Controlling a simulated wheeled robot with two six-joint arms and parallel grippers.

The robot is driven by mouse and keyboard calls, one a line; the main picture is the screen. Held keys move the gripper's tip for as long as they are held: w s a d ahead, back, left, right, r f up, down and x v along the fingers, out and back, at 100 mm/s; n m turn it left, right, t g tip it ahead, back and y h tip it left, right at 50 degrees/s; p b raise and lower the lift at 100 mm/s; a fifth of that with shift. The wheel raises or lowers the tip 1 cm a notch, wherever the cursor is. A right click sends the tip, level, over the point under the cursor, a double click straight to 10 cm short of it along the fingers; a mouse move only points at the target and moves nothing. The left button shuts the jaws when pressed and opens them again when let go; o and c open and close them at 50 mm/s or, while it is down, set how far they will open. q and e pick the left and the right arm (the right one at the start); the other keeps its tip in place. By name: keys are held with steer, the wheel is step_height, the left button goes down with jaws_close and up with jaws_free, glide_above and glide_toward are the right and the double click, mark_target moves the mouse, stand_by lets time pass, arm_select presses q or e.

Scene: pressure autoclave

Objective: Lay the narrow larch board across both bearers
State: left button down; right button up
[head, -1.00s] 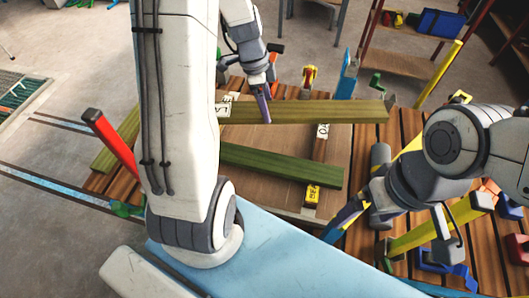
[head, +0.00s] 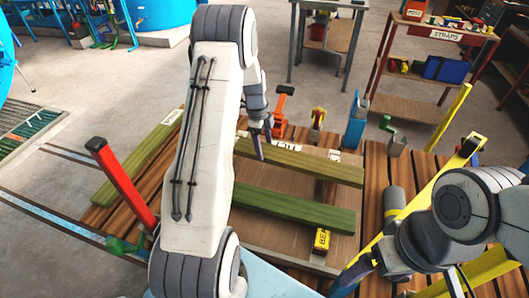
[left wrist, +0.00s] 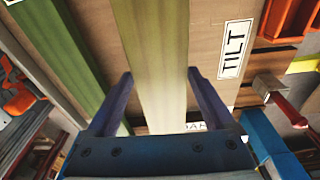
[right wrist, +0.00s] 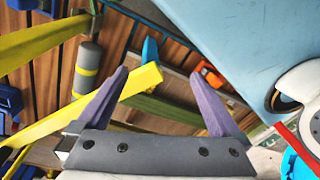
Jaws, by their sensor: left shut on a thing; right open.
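A long greenish larch board (head: 310,167) is in my left gripper (head: 262,143), running left to right over the brown panel (head: 290,238). In the left wrist view the board (left wrist: 160,65) passes between the two fingers, which are shut on it. A dark bearer (head: 326,194) with a yellow label runs beneath its right part; I cannot tell whether they touch. The other bearer is not clear behind my left arm. A second green board (head: 300,208) lies nearer me. My right gripper (right wrist: 160,88) is open and empty near the right front of the platform.
Another green board (head: 138,165) lies at the left of the slatted platform. A red post (head: 122,182) stands at left. A yellow bar (right wrist: 100,107) and grey cylinder (right wrist: 88,70) are near my right gripper. Clamps and a blue block (head: 355,122) line the far edge.

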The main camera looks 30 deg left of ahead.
mark_target(264, 147)
arm_select(q)
steer(key=shift+w+a+f, duration=0.15)
steer(key=shift+w+f, duration=0.15)
steer(key=shift+w, duration=0.05)
steer(key=shift+f+p, duration=0.3)
steer(key=shift+f, duration=1.6)
jaws_free()
steer(key=r, duration=0.4)
steer(key=a+r, duration=0.1)
steer(key=r, duration=0.3)
steer(key=r+b, duration=0.1)
steer(key=r, duration=0.3)
steer(key=shift+s+a, duration=0.1)
steer(key=shift+a, duration=0.3)
steer(key=shift+f, duration=0.1)
